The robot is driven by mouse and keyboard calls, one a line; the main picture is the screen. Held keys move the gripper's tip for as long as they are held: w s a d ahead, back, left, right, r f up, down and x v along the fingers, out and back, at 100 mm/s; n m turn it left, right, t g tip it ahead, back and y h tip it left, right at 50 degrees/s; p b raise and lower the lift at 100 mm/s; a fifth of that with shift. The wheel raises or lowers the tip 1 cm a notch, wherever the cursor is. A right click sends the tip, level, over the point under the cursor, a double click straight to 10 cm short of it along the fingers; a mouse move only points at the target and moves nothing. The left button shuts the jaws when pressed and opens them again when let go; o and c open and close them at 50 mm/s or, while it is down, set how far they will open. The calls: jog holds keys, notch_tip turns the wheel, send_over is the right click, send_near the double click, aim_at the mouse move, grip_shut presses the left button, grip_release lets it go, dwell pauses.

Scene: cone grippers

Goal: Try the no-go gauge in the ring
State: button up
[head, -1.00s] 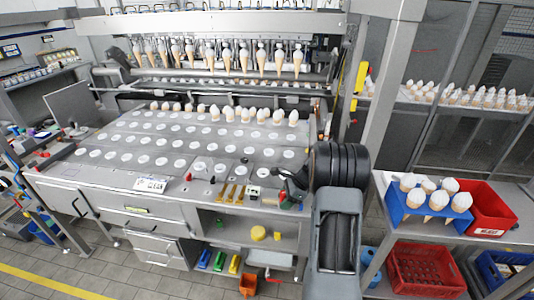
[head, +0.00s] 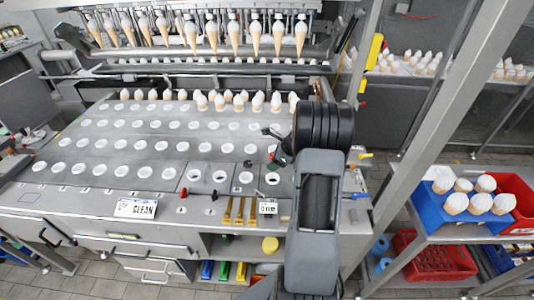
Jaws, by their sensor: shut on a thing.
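My gripper (head: 275,139) is at the dark end of my arm, over the right part of the grey plate (head: 100,180). It is shut on a small dark thing with red and green on it, which I take to be the no-go gauge (head: 272,157); its far end is hard to make out. Round white-rimmed rings sit in rows in the plate. A ring (head: 272,178) with a darker centre lies just below the gauge in the picture, and similar ones (head: 220,176) lie to its left. The gauge looks apart from these rings.
A red-ended dark piece (head: 183,193) lies near the plate's front edge, beside brass-coloured bars (head: 239,210) and a small display box (head: 268,208). White-topped cones (head: 230,98) stand behind. A blue holder (head: 440,205) with cones and a red bin (head: 515,195) are at right.

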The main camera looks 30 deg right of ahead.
jog(key=shift+w+d, duration=0.1)
jog(key=shift+w, duration=0.05)
jog(key=shift+d, duration=0.1)
dwell(0.3)
jog(key=shift+f+b, duration=1.75)
jog(key=shift+f, duration=0.7)
jog(key=shift+f+b, duration=0.3)
jog(key=shift+f, duration=0.3)
dwell(0.5)
jog(key=shift+r+n+g+y+p, duration=0.2)
jog(key=shift+n+g+y+p, duration=0.15)
jog(key=shift+n, duration=0.45)
dwell(1.2)
jog(key=shift+r, duration=0.1)
jog(key=shift+r+p, duration=2.65)
jog(key=shift+r, duration=1.25)
